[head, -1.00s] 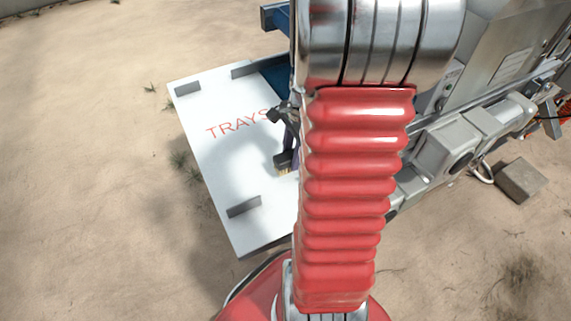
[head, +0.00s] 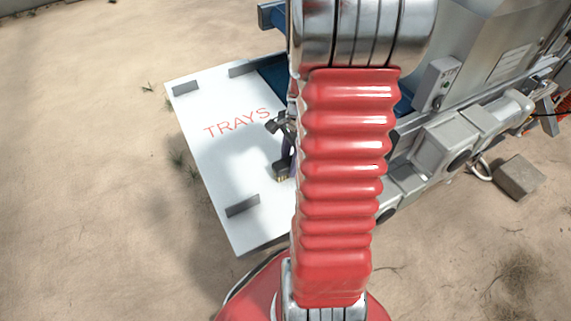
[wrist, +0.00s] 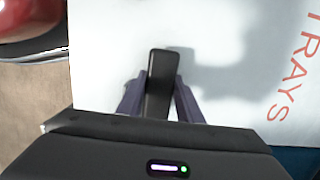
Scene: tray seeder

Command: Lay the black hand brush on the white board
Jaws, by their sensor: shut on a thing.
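The white board (head: 222,172) with red TRAYS lettering lies to the left of my arm in the head view. It also fills much of the wrist view (wrist: 105,50). The black hand brush (wrist: 160,75) is between the two fingers of my gripper (wrist: 158,98), its dark handle pointing up the wrist picture. My gripper (head: 278,150) is shut on it over the right part of the board. In the head view my arm hides most of the brush. A shadow lies beside the brush; I cannot tell whether the brush touches the board.
Grey stop blocks (head: 242,206) stand along the board's edges. A blue part (head: 273,78) adjoins the board at the back. The grey machine (head: 440,150) stands to the right, with a loose block (head: 518,178) on the sand. Open sand lies to the left.

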